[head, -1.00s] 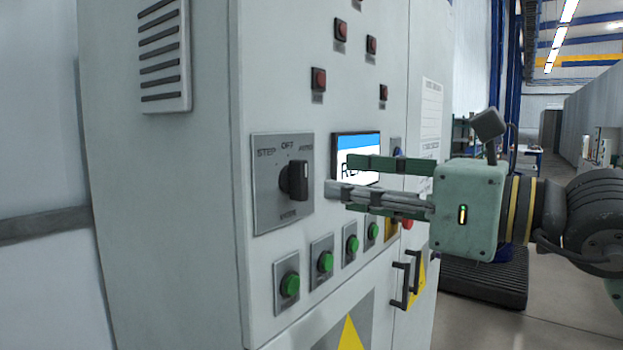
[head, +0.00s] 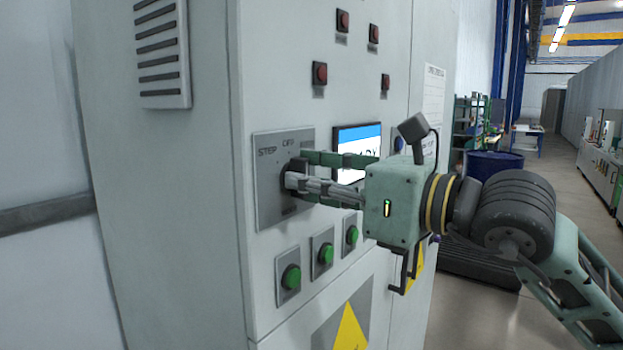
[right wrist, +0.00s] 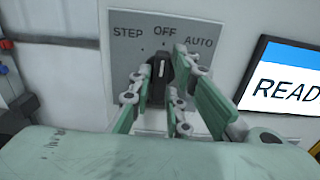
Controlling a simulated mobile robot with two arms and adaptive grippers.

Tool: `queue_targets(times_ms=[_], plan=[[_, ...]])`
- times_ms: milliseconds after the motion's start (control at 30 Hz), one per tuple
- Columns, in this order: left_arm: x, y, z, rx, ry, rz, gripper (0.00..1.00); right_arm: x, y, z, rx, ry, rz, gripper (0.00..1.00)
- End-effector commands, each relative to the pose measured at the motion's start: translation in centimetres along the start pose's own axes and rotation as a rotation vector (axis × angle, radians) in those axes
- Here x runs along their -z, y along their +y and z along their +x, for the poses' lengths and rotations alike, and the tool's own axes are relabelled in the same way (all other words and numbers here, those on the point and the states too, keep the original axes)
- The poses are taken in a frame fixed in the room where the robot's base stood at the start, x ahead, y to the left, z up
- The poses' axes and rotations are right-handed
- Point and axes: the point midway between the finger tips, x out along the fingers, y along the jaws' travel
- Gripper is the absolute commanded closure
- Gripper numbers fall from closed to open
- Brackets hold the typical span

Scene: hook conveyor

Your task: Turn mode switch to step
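The mode switch is a black knob (right wrist: 161,72) on a grey plate (head: 267,205) marked STEP, OFF and AUTO, on the cabinet front. In the right wrist view its white mark stands upright, toward OFF. My right gripper (head: 297,170) is at the knob, with one finger on each side of it. The fingers are apart and look open; firm contact with the knob does not show. In the head view the fingers hide most of the knob and the AUTO label. My left gripper is not in view.
Green buttons (head: 291,278) sit in a row below the switch plate, and red lamps (head: 320,73) sit above. A display (right wrist: 287,84) is right of the switch, close to my gripper. Open floor lies at the right.

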Motion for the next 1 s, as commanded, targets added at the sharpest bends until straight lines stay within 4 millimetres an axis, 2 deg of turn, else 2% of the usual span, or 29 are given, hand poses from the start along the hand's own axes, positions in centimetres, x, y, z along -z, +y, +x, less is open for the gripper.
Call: queue_targets(times_ms=[167, 567, 767, 1000], plan=[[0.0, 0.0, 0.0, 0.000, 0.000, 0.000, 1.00, 0.0, 0.0, 0.0, 0.000, 0.000, 0.000, 1.00], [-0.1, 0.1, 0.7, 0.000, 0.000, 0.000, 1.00, 0.2, 0.0, 0.0, 0.000, -0.001, -0.028, 1.00], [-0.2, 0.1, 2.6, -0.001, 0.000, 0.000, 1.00, 0.5, 0.1, 0.0, -0.001, -0.001, -0.126, 1.00], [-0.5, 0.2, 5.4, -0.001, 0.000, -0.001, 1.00, 0.5, 0.1, 0.0, 0.001, -0.003, -0.321, 1.00]])
